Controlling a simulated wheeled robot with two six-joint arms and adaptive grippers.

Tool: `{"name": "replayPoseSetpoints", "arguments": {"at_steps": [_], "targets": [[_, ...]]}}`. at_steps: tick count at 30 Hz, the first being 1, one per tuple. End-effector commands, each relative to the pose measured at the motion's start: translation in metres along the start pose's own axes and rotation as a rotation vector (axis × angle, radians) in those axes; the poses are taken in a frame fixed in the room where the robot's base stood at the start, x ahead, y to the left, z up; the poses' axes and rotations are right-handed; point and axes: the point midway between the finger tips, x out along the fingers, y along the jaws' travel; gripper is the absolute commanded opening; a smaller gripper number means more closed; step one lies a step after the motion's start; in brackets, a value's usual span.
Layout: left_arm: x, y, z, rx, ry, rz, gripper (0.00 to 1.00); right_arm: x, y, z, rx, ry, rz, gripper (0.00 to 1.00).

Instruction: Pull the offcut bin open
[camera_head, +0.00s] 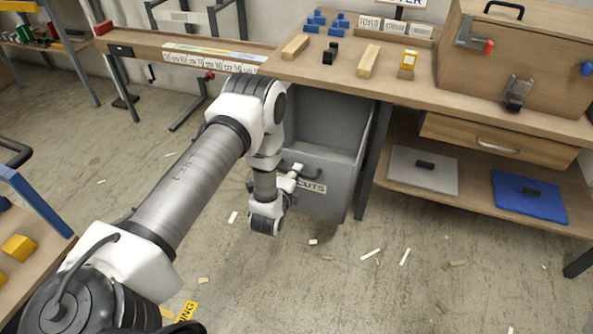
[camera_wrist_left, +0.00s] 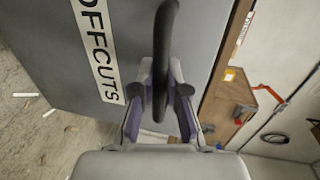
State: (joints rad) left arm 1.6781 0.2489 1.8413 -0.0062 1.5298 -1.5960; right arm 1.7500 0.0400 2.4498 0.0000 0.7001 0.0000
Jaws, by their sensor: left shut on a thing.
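The grey offcut bin (camera_head: 330,165) stands under the left part of the workbench. Its top shows open, and its inside looks empty where visible. Its front carries a label ending in "CUTS"; the left wrist view shows the label (camera_wrist_left: 97,45) as "OFFCUTS". My left gripper (camera_head: 291,174) is at the bin's front, partly hidden by my wrist. In the left wrist view my left gripper's fingers (camera_wrist_left: 160,92) are closed around the bin's dark bar handle (camera_wrist_left: 164,45). My right gripper is not in view.
The workbench (camera_head: 405,88) above holds wooden blocks, blue pieces and a wooden cabinet (camera_head: 530,65). A lower shelf at right carries a grey panel (camera_head: 424,180) and a blue panel (camera_head: 530,205). Small offcuts litter the floor; the floor before the bin is otherwise clear.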

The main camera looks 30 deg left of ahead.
Motion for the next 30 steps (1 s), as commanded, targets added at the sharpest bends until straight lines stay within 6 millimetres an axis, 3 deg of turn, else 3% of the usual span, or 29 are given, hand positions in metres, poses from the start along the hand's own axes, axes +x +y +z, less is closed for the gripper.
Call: {"name": "replayPoseSetpoints", "arguments": {"at_steps": [4,5,6,7,15,19,30], "targets": [[0.000,0.000,0.000,0.000,-0.001,0.000,0.00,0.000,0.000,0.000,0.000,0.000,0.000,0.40],[0.000,0.000,0.000,0.000,-0.001,0.000,0.23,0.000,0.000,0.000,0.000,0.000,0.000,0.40],[0.000,0.000,0.000,0.000,-0.001,0.000,0.38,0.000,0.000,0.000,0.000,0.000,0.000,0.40],[0.000,0.000,0.000,0.000,-0.001,0.000,0.39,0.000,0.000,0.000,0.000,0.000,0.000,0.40],[0.000,0.000,0.000,0.000,0.000,0.001,0.39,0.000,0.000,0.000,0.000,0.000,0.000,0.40],[-0.011,0.001,0.000,0.000,-0.001,0.002,0.39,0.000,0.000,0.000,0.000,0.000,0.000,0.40],[-0.099,0.001,0.000,0.001,0.000,0.004,0.39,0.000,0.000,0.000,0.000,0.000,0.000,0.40]]}}
